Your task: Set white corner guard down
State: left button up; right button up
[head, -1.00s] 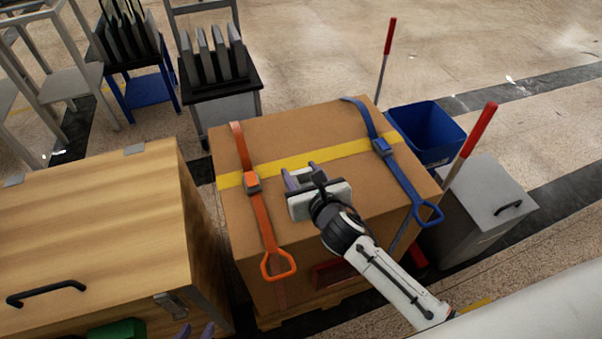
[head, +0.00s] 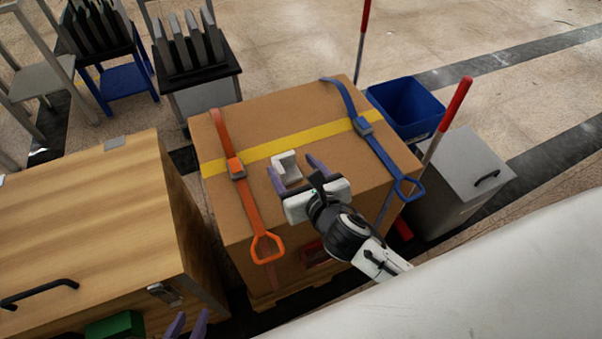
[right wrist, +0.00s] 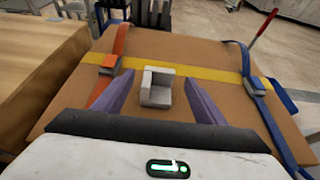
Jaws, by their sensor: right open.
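The white corner guard (head: 287,167) sits on top of the cardboard box (head: 240,140), just in front of the yellow tape and between the orange strap and the blue strap. It also shows in the right wrist view (right wrist: 158,87), resting on the box top. My right gripper (head: 296,174) is open, its purple fingers pointing toward the guard; in the right wrist view the fingers (right wrist: 155,98) stand apart on either side of it with gaps. Only the purple fingertips of my left gripper (head: 187,324) show at the bottom edge, apart from each other.
The orange strap (head: 240,178) and blue strap (head: 362,128) cross the box. A wooden crate (head: 90,220) stands at the left. A blue bin (head: 405,107), a grey bin (head: 460,175) and red-handled poles (head: 455,105) stand behind and to the right.

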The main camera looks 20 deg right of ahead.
jog(key=v, duration=0.5)
jog(key=shift+s, duration=0.1)
jog(key=shift+d, duration=0.1)
